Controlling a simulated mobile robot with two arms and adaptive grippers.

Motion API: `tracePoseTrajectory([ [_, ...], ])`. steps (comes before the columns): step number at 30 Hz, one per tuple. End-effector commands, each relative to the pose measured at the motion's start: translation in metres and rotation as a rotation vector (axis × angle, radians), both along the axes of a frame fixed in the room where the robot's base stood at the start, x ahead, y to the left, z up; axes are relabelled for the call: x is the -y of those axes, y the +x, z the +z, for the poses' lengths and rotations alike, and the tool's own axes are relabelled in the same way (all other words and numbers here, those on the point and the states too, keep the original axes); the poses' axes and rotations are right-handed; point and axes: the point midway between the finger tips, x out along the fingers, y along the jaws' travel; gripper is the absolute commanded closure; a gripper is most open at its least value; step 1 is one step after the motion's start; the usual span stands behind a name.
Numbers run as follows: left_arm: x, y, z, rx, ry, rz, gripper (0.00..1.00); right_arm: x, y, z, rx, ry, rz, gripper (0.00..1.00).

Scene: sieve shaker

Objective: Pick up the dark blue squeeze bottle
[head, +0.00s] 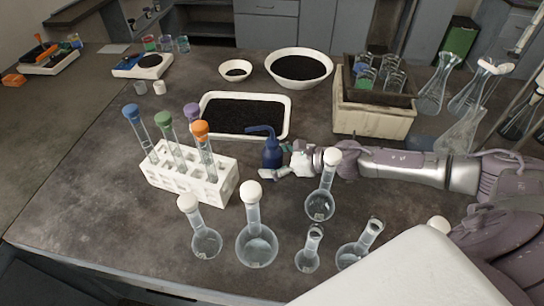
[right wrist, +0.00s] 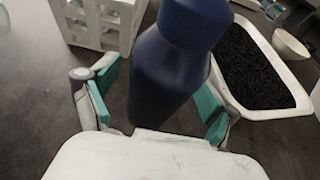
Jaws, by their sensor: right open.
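The dark blue squeeze bottle (head: 272,155) stands upright on the dark bench in the head view, with its bent nozzle pointing left. It sits between the white test tube rack and my right gripper (head: 283,163), which reaches in from the right. In the right wrist view the bottle (right wrist: 168,70) stands large between the two teal-padded fingers of my right gripper (right wrist: 155,105). The fingers are open on either side of it, with gaps showing. The bottle's top is cut off by the frame there. My left gripper is not in view.
The white rack (head: 190,180) with stoppered tubes stands left of the bottle. A white tray of black grains (head: 288,118) lies just behind it. Several glass flasks (head: 257,245) stand in front, one (head: 320,203) close below my right arm. A beige bin (head: 372,122) stands behind the arm.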

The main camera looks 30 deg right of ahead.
Motion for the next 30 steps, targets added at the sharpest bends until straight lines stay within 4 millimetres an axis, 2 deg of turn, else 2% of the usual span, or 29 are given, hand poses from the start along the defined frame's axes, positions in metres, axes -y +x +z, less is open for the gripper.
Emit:
tracePoseTrajectory([
  [5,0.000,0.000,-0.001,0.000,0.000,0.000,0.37,0.000,0.000,-0.001,-0.001,-0.001,0.000,0.15],
  [12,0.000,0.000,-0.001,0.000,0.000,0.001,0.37,0.000,0.000,-0.001,0.000,0.000,0.000,0.52],
  [23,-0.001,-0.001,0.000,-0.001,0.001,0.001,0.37,0.000,0.000,0.001,0.001,0.001,0.000,0.55],
  [30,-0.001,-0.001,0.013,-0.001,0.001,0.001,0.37,0.000,0.000,0.015,0.001,0.000,0.000,0.55],
])
